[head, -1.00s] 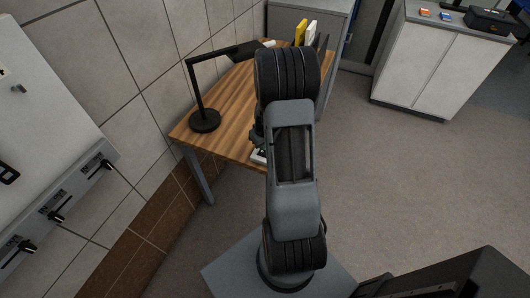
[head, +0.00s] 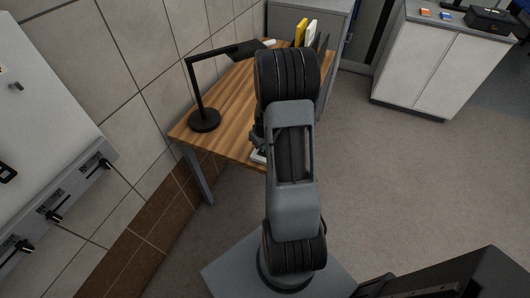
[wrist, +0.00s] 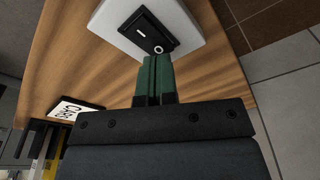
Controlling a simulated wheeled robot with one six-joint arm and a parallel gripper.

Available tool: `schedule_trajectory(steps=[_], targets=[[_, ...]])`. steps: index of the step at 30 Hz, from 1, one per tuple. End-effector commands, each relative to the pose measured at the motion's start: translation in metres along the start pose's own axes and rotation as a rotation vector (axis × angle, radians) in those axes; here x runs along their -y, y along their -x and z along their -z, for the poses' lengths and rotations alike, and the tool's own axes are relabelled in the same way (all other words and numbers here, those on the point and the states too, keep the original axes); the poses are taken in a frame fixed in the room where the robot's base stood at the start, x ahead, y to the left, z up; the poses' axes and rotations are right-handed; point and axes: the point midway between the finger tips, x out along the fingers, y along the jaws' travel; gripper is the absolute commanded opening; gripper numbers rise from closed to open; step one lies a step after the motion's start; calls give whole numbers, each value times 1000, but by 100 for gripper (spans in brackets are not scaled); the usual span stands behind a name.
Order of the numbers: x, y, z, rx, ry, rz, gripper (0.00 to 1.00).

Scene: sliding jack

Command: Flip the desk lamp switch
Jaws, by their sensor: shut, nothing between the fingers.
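The black desk lamp (head: 205,119) stands on the wooden desk near the tiled wall in the head view. In the wrist view, a white box (wrist: 118,14) on the desk carries a black switch plate (wrist: 142,27) with a pale mark and a small round ring (wrist: 158,48) at its near end. My gripper (wrist: 155,58) has green fingers pressed together, with nothing between them. Its tips are right at the near edge of the plate, close to the ring; I cannot tell whether they touch. In the head view, my arm hides most of the gripper and box.
A card with lettering (wrist: 75,110) lies on the desk in the wrist view. Yellow and white binders (head: 305,31) stand at the desk's far end. A white cabinet (head: 440,70) stands at the back right. The floor (head: 410,180) between is clear.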

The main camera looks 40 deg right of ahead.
Motion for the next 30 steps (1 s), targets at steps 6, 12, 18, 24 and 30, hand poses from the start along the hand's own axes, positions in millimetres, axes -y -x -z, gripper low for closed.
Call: schedule_trajectory(steps=[6, 12, 18, 24, 30], targets=[[0, -4, -1, 0, 0, 0, 0], [0, -7, -1, 0, 0, 0, 0], [0, -10, -2, 0, 0, 0, 0], [0, -13, -2, 0, 0, 0, 0], [0, -16, -2, 0, 0, 0, 0]])
